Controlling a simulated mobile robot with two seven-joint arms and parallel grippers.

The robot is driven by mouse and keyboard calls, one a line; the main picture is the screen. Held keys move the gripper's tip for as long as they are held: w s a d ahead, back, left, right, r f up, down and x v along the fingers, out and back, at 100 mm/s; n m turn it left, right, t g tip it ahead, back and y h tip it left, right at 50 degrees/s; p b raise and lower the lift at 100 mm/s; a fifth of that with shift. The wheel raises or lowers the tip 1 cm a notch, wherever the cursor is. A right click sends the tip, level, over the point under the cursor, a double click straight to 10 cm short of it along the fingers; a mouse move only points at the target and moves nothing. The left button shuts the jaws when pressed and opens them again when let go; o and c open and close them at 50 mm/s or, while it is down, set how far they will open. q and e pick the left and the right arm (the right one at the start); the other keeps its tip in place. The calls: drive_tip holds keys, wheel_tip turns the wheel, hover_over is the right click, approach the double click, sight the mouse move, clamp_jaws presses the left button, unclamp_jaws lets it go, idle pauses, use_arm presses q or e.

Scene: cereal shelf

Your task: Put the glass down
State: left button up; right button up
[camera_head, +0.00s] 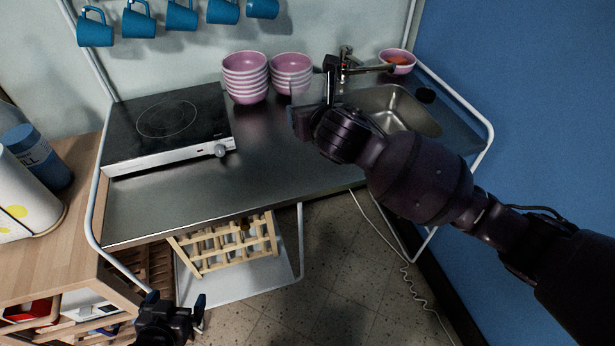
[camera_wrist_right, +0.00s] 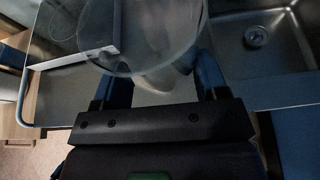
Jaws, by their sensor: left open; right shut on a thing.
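A clear glass (camera_head: 307,98) is hard to make out in the head view, at the tip of my right arm. In the right wrist view the glass (camera_wrist_right: 145,40) is a large see-through round shape between the fingers. My right gripper (camera_wrist_right: 162,82) is shut on it. In the head view the right gripper (camera_head: 316,102) is over the steel counter (camera_head: 265,160), between the pink bowls and the sink. I cannot tell whether the glass touches the counter. My left gripper (camera_head: 174,303) is open and empty, low in front of the counter.
Two stacks of pink bowls (camera_head: 245,78) (camera_head: 291,72) stand at the back. A black hob (camera_head: 165,122) is at left, the sink (camera_head: 392,108) and tap (camera_head: 347,62) at right. Blue mugs (camera_head: 139,22) hang above. The counter's front middle is clear. A wooden dish rack (camera_head: 225,247) is below.

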sight(310, 184)
wheel_tip(310, 184, down, 19)
drive_tip(key=shift+r+b, duration=0.15)
drive_tip(key=shift+b, duration=0.6)
drive_tip(key=o, duration=1.1)
drive_tip(key=shift+c, duration=0.2)
drive_tip(key=p+v, duration=0.1)
drive_tip(key=v, duration=1.1)
